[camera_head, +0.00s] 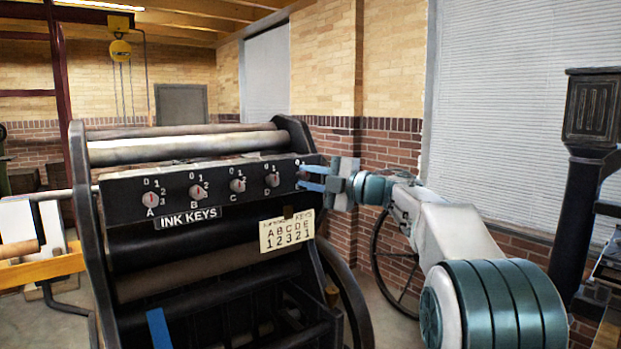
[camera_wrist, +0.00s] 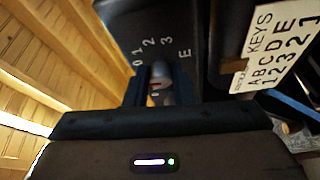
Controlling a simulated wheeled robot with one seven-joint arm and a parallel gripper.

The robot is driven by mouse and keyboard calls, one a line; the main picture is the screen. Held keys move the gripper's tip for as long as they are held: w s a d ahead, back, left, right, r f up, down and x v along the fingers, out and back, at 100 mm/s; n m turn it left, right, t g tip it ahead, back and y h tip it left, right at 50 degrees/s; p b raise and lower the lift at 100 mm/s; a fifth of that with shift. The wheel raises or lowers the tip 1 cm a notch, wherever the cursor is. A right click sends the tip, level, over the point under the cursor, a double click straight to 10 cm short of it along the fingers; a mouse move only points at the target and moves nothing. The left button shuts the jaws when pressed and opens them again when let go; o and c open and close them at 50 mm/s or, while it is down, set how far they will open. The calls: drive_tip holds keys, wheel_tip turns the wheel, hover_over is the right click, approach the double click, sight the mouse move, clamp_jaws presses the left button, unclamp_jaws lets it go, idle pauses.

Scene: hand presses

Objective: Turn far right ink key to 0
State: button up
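The far right ink key (camera_head: 301,174), key E, sits at the right end of the black press panel, mostly hidden by my fingers in the head view. In the wrist view, the rounded grey key (camera_wrist: 161,76) lies between my two dark fingers, with the scale 0, 1, 2, 3 and the letter E printed around it. A reddish mark shows on its left side there; I cannot read its setting. My gripper (camera_head: 313,178) comes in from the right with its blue fingers on either side of the key. The fingers appear closed on it.
Keys A (camera_head: 150,199), B (camera_head: 197,191), C (camera_head: 238,185) and D (camera_head: 272,180) run leftward along the panel. A card (camera_head: 287,231) below reads ABCDE over 12321. A spoked wheel (camera_head: 392,265) stands behind my arm. A dark column (camera_head: 580,180) rises at the right.

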drive_tip(key=o, duration=0.4)
drive_tip(key=shift+s, duration=0.1)
drive_tip(key=b+v, duration=0.2)
drive_tip(key=v, duration=1.1)
drive_tip(key=shift+d, duration=0.3)
drive_tip(key=shift+s+f, duration=0.1)
